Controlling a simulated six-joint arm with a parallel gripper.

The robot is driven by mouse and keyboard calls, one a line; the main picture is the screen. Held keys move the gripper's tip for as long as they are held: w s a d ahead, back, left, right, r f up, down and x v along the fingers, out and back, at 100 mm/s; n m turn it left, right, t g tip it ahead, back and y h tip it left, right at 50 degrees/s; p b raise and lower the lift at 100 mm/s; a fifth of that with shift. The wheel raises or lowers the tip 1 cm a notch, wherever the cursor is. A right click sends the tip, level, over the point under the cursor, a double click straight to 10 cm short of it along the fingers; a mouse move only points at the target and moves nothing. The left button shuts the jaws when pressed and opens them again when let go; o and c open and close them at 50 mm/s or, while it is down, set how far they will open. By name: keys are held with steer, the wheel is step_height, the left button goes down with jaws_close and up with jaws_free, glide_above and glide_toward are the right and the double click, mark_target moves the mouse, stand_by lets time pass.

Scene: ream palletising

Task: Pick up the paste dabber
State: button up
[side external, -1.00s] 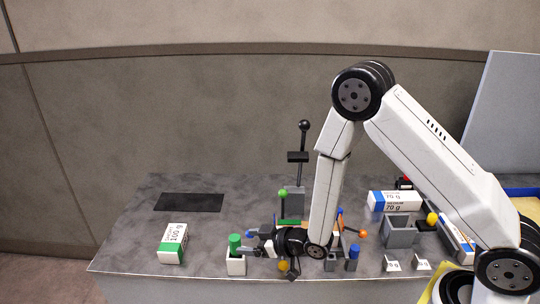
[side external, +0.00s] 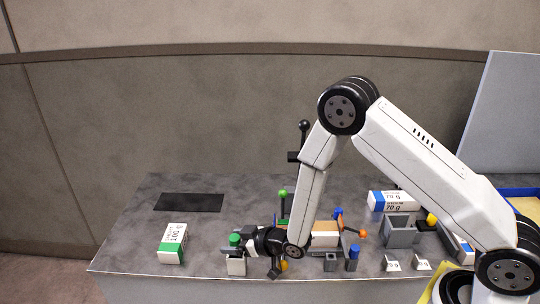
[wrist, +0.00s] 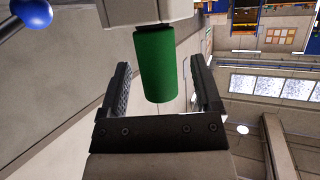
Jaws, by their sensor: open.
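The paste dabber, which I take to be the green cylindrical handle (side external: 235,239), stands upright in a small white holder (side external: 236,267) near the table's front edge. Its lower part is hidden in the holder. My gripper (side external: 243,244) is level beside it, at the handle's height. In the wrist view the green handle (wrist: 156,65) lies between the two open fingers of my gripper (wrist: 160,80), with a gap on both sides. The white holder (wrist: 150,12) shows at the top of that view.
A green-and-white ream (side external: 173,243) lies to the left, and a black mat (side external: 188,202) behind it. A green-knobbed stand (side external: 283,194) rises behind my gripper. Blue-topped pieces (side external: 352,252) and a grey bin (side external: 400,232) stand to the right. The table's left part is mostly free.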

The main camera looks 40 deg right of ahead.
jaws_close()
stand_by(0.3)
steer(key=shift+r, duration=0.2)
steer(key=shift+r, duration=4.8)
steer(key=shift+d+r, duration=0.1)
steer(key=shift+d, duration=0.45)
steer(key=s+d+r+m+t+h, duration=0.1)
steer(key=s+d+m+h, duration=0.2)
steer(key=d, duration=1.1)
steer(key=m+h, duration=0.2)
steer(key=h, duration=0.1)
steer(key=shift+d+r+m+h, duration=0.15)
steer(key=shift+r+m+h, duration=0.15)
steer(key=shift+r+m, duration=0.1)
